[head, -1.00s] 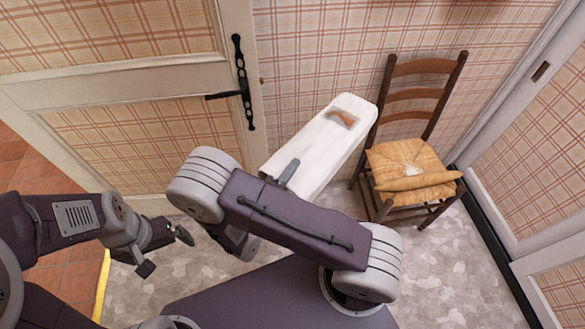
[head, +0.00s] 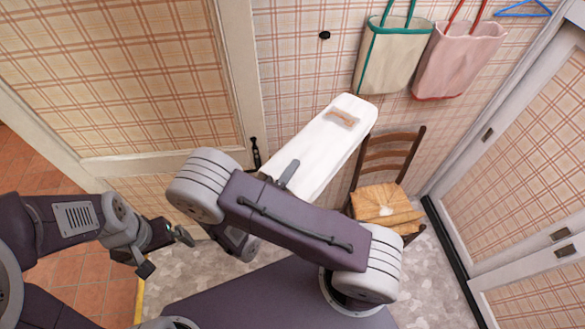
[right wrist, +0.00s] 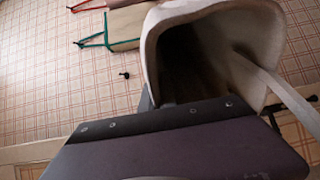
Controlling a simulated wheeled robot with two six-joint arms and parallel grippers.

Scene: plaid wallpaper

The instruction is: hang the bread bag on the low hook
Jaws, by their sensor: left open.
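The bread bag (head: 325,140) is a long white cloth bag with a brown bread emblem, held slanting in the air. In the right wrist view its open mouth (right wrist: 185,55) faces the camera, with a pale strap loop at the right. My right gripper (head: 288,173) is shut on the bag near its lower end; my arm hides most of the gripper. A small black hook (head: 324,35) is bare on the plaid wall, above the bag; it also shows in the right wrist view (right wrist: 125,75). My left gripper (head: 167,252) is open and empty, low at the left.
A green-trimmed cream bag (head: 393,58) and a pink bag (head: 458,60) hang to the right of the bare hook. A blue hanger (head: 523,10) is at the top right. A wooden chair (head: 388,170) stands below. Doors flank the wall at left and right.

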